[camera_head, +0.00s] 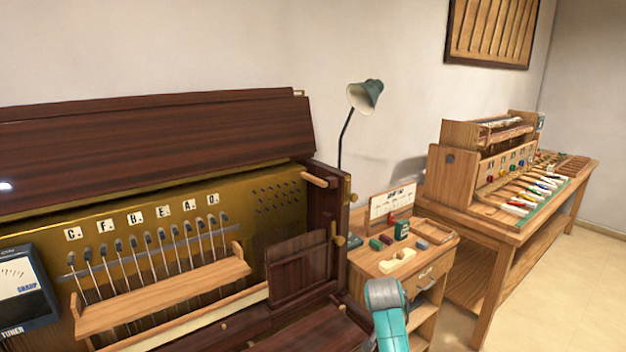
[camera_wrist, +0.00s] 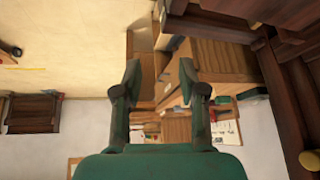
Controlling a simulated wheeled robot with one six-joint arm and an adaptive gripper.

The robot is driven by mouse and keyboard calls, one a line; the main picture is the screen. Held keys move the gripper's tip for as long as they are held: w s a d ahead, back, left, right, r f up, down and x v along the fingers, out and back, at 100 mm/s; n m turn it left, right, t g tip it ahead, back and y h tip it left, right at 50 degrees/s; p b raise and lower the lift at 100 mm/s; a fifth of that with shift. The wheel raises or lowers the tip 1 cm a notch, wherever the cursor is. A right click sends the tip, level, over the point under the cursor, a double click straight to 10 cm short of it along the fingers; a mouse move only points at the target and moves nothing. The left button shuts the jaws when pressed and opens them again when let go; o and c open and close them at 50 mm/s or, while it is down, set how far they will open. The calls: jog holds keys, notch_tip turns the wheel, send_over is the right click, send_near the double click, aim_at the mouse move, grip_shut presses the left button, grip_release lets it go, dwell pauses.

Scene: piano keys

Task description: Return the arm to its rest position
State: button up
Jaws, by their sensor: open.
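My gripper (camera_wrist: 160,78) shows in the wrist view with its two dark green fingers spread apart and nothing between them. Beyond the gap, some distance away, wooden furniture shows, seen turned over. Part of my teal arm (camera_head: 386,312) rises at the bottom of the head view, in front of the small side table. I cannot make out the gripper in the head view.
An open upright piano (camera_head: 160,140) fills the left, with hammers and a tuner (camera_head: 25,288). A small table (camera_head: 440,240) holds small blocks and a card. A green lamp (camera_head: 365,95) stands behind. A bench (camera_head: 545,215) with a keyboard model stands right. Floor (camera_head: 560,285) is clear.

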jog(key=s+f+n+t+y, duration=0.1)
jog(key=s+f+n+t, duration=0.15)
jog(key=s+f, duration=1.15)
jog(key=s+a+f+n+t+y, duration=0.1)
jog(key=s+f, duration=0.2)
jog(key=s, duration=0.6)
jog(key=s+f+n+t, duration=0.1)
jog(key=s+f, duration=0.3)
jog(key=s, duration=0.5)
jog(key=s+a+r+n+t+y, duration=0.1)
jog(key=s+r, duration=0.3)
jog(key=s, duration=0.5)
jog(key=s+r+n+t, duration=0.1)
jog(key=s+r+t, duration=0.15)
jog(key=s, duration=0.65)
jog(key=s+r+n+t, duration=0.1)
jog(key=s+r, duration=1.1)
jog(key=r, duration=0.4)
jog(key=shift+s+a+r, duration=0.2)
jog(key=shift+s+a, duration=0.05)
jog(key=shift+s, duration=0.05)
